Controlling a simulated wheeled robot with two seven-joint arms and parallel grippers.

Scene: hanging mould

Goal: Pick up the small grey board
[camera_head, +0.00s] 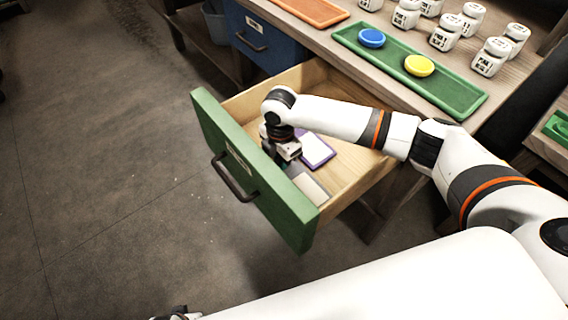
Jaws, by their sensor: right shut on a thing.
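The green-fronted drawer (252,178) is pulled open, and my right gripper (286,162) reaches down into it. The small grey board (311,187) shows in the drawer just below the gripper, near the front panel. The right gripper is shut on the small grey board; the fingertips and the place of contact are mostly hidden. A purple-edged flat piece with a pale face (317,149) lies on the drawer floor just right of the gripper. A small dark part of my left gripper (176,314) shows at the bottom edge; its fingers cannot be made out.
The drawer's wooden walls and front panel stand close around my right gripper. On the workbench a green tray (462,105) holds a blue disc (371,38) and a yellow disc (419,65), with several white labelled containers behind. A blue drawer (264,42) is shut. The floor at left is clear.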

